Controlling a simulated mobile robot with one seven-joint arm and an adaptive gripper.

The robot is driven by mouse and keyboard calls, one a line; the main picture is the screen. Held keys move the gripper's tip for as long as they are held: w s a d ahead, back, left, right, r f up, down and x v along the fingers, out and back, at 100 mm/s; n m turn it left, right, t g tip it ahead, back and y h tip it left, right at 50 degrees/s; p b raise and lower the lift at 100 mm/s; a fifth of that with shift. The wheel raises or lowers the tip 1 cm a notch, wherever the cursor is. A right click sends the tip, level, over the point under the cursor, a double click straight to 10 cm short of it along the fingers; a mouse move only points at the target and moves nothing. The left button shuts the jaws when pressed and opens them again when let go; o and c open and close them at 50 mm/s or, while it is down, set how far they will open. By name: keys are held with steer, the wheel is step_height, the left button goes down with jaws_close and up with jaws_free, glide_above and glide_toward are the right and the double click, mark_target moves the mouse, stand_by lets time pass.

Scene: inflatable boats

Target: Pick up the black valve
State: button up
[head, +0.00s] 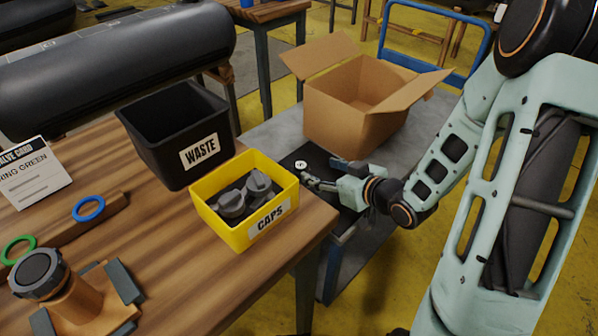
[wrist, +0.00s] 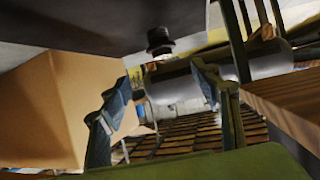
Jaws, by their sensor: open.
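A round black valve (head: 38,273) with a ribbed rim sits upright on a tan post in a fixture at the lower left of the table in the head view. My gripper (head: 322,178) is far to its right, past the table's right edge, beside the yellow bin. In the wrist view my gripper (wrist: 162,95) has its two fingers apart with nothing between them. A small black hat-shaped thing (wrist: 160,40) shows beyond the fingers there; I cannot tell whether it is a valve.
A yellow CAPS bin (head: 220,222) holds grey caps and stands by a black WASTE bin (head: 140,115). An open cardboard box (head: 345,125) stands on the grey cart beyond my gripper. Blue ring (head: 76,212), green ring (head: 6,256) and a card (head: 40,178) are left.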

mark_target(302, 166)
steer(key=x, duration=0.3)
steer(key=shift+w+f+b, duration=0.1)
steer(key=shift+f+b, duration=0.1)
steer(key=shift+b, duration=0.15)
steer(key=x, duration=0.1)
steer(key=b+x, duration=0.2)
steer(key=x, duration=0.1)
steer(key=shift+s+a+f, duration=0.2)
steer(key=shift+a, duration=0.2)
steer(key=shift+w+a+f, duration=0.15)
steer(key=shift+w+a, duration=0.1)
steer(key=shift+w, duration=0.2)
steer(key=c, duration=1.2)
steer(key=shift+c, duration=0.2)
